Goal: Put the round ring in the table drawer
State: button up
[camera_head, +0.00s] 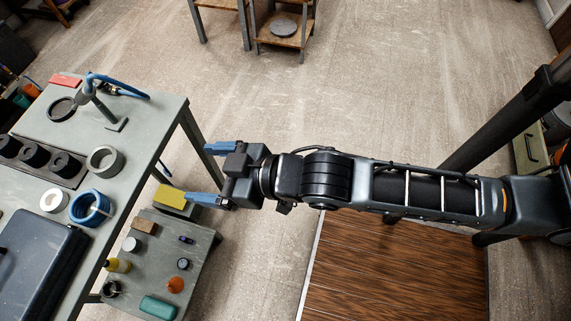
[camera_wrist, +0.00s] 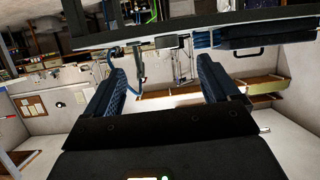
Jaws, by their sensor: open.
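Several ring-shaped things lie on the grey table (camera_head: 150,147) at the left of the head view; I cannot tell for sure which is the round ring. A thick grey ring (camera_head: 94,162) lies flat near the table's right edge. A flat black ring (camera_head: 53,113) lies further back, and a white ring (camera_head: 46,203) lies nearer the front. My gripper (camera_head: 198,174) is open and empty, to the right of the table. Its spread fingers also show in the wrist view (camera_wrist: 160,68). No table drawer can be made out.
A lower stand (camera_head: 203,245) with small items is below my gripper. Open floor (camera_head: 290,110) lies beyond the arm.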

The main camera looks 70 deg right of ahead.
jog(key=a+r+v, duration=0.1)
jog(key=v, duration=2)
jog(key=shift+w+d+m+t+h, duration=0.2)
jog(key=shift+d+m+t+h, duration=0.1)
jog(key=shift+m+t+h, duration=0.1)
